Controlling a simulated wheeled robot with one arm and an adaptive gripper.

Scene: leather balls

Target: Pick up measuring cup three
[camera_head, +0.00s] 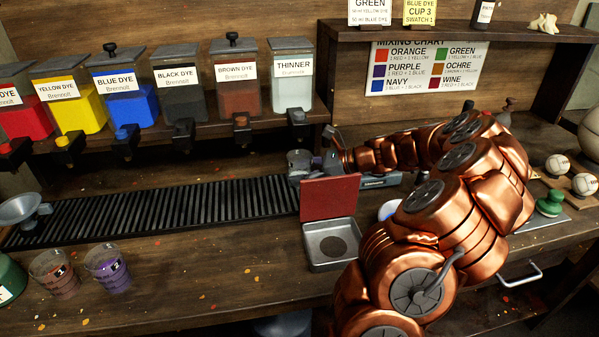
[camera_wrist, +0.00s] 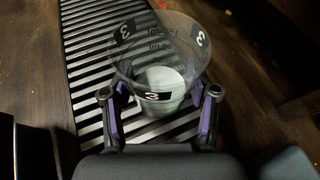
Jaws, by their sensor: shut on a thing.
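Measuring cup three (camera_wrist: 160,62) is a clear cup with black "3" labels on its wall. My gripper (camera_wrist: 160,108) is shut on it, with one purple-padded finger on each side. The cup looks empty, and the slatted rack (camera_wrist: 95,70) shows beneath and behind it. In the head view the cup (camera_head: 299,160) shows as a small clear shape at my gripper (camera_head: 309,172), near the right end of the rack (camera_head: 170,207). I cannot tell whether the cup touches the rack. My arm hides part of the bench to the right.
Two other measuring cups, one with reddish stains (camera_head: 54,274) and one purple (camera_head: 107,268), stand at the front left. A metal tray (camera_head: 331,245) with an upright red panel (camera_head: 330,197) is close below my gripper. Dye dispensers (camera_head: 125,95) line the back shelf.

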